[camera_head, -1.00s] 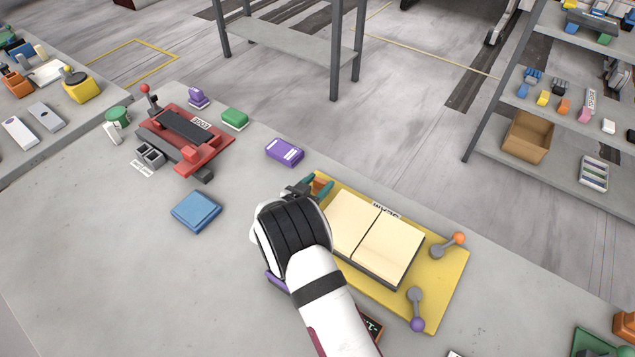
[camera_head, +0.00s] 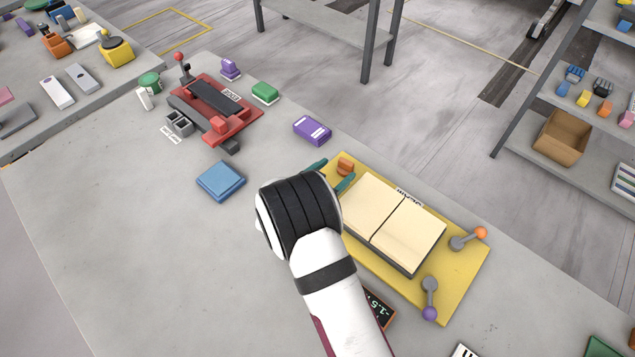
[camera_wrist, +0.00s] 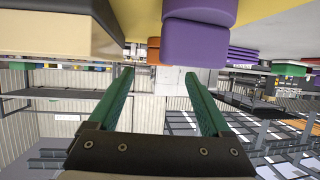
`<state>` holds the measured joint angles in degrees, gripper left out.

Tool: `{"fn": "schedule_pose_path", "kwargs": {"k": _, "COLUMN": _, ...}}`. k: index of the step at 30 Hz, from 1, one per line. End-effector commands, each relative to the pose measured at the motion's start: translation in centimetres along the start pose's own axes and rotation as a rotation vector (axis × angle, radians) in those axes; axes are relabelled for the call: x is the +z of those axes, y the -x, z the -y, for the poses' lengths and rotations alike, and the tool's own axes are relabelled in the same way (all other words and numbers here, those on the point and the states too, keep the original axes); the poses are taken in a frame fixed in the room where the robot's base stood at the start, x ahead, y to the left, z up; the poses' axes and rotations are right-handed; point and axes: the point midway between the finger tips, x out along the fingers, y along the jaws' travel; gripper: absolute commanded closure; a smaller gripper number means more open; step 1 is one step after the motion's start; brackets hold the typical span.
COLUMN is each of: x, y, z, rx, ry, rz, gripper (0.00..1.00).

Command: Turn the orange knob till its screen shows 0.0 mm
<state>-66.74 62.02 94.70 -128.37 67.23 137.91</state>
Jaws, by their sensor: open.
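The orange knob (camera_head: 345,165) stands at the far left end of the yellow plate (camera_head: 462,275). It also shows in the wrist view (camera_wrist: 153,50), beyond my fingertips and between their lines. My gripper (camera_head: 333,173) is open, with its two green fingers apart and nothing between them; in the wrist view the gap is empty too (camera_wrist: 158,74). A small dark screen (camera_head: 381,309) lies by the plate's near edge. Its digits seem to read -1.5, with part hidden by my arm. A purple knob (camera_wrist: 200,35) is close in the wrist view; my wrist hides it in the head view.
A block with two cream pads (camera_head: 410,238) sits mid-plate, right of my gripper. Two levers, orange-tipped (camera_head: 480,233) and purple-tipped (camera_head: 429,313), stand at the plate's right end. A purple box (camera_head: 312,130) and blue block (camera_head: 220,181) lie left. The slab is clear at lower left.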

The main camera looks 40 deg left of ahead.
Motion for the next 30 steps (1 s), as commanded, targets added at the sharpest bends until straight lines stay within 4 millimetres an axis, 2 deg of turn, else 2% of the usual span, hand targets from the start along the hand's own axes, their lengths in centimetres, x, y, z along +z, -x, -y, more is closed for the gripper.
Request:
{"fn": "schedule_pose_path", "kwargs": {"k": 3, "x": 0.0, "y": 3.1, "z": 0.1, "rx": -0.003, "ry": 0.001, "rz": 0.0, "gripper": 0.18}}
{"fn": "schedule_pose_path", "kwargs": {"k": 9, "x": 0.0, "y": 7.9, "z": 0.1, "rx": -0.003, "ry": 0.0, "rz": -0.001, "gripper": 0.18}}
{"fn": "schedule_pose_path", "kwargs": {"k": 15, "x": 0.0, "y": 10.6, "z": 0.0, "rx": -0.002, "ry": 0.0, "rz": -0.001, "gripper": 0.18}}
{"fn": "schedule_pose_path", "kwargs": {"k": 26, "x": -0.3, "y": 10.7, "z": -0.2, "rx": 0.017, "ry": 0.001, "rz": 0.004, "gripper": 0.18}}
{"fn": "schedule_pose_path", "kwargs": {"k": 29, "x": -2.2, "y": 8.9, "z": -2.1, "rx": 0.169, "ry": 0.018, "rz": 0.082, "gripper": 0.18}}
{"fn": "schedule_pose_path", "kwargs": {"k": 30, "x": -3.2, "y": 8.0, "z": -3.2, "rx": 0.247, "ry": 0.027, "rz": 0.161, "gripper": 0.18}}
